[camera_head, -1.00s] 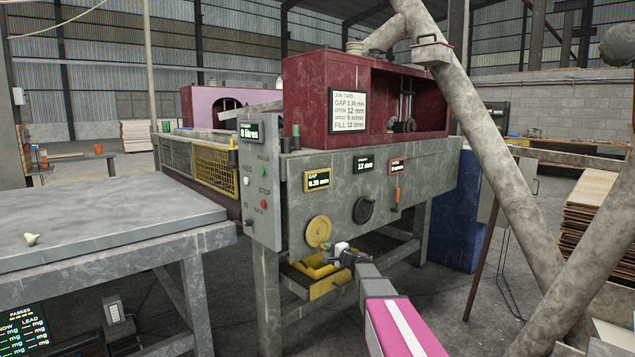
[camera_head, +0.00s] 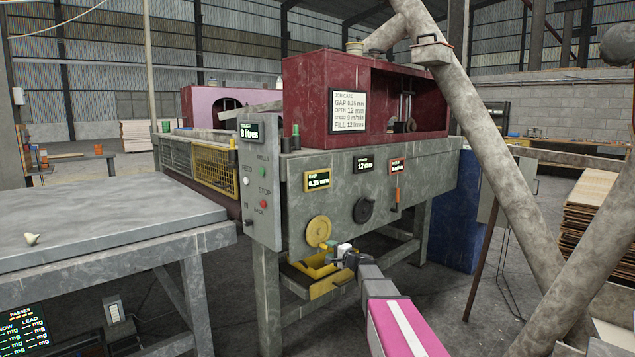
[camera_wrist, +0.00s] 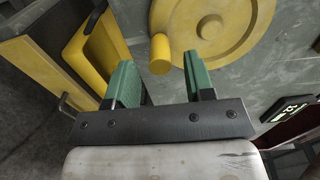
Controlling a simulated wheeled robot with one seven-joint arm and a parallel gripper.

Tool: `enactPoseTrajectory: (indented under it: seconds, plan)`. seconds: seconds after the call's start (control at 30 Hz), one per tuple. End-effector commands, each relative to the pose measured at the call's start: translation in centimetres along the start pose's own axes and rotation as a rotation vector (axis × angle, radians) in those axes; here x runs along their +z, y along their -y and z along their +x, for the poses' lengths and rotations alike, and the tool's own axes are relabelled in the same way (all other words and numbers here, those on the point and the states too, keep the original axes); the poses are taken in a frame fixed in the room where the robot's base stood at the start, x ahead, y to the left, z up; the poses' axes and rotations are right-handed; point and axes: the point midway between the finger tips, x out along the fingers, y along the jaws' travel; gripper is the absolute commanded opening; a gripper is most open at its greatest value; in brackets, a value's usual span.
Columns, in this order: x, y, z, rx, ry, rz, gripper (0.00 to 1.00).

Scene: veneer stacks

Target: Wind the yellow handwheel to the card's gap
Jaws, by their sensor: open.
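The yellow handwheel (camera_head: 318,231) is on the front of the grey machine, and it also shows at the top of the wrist view (camera_wrist: 232,35). Its yellow crank knob (camera_wrist: 160,56) sticks out towards me. My gripper (camera_wrist: 160,82) is open, its two green fingers on either side of the knob's line, with visible space between them and the knob. The job card (camera_head: 348,111) on the red housing has a GAP line that seems to read 0.35 mm. The gap display (camera_head: 317,180) above the wheel also seems to read 0.35 mm; both are small.
A black handwheel (camera_head: 363,210) and an orange-handled lever (camera_head: 396,196) are to the right. A yellow tray (camera_head: 322,284) lies below the yellow wheel. A switch panel (camera_head: 262,190) stands out at the left, beside a grey table (camera_head: 110,205).

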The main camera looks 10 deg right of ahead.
Motion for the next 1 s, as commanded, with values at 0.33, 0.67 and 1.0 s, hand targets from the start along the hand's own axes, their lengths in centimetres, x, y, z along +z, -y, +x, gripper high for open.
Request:
enactPoseTrajectory:
  seconds: [0.33,0.67,1.0]
  plan:
    - [0.1,0.1,-3.2,0.000,0.000,0.000,0.49]
    - [0.0,0.0,-5.5,0.000,0.000,0.000,0.49]
    - [0.5,-0.2,-5.6,0.011,0.010,-0.008,0.49]
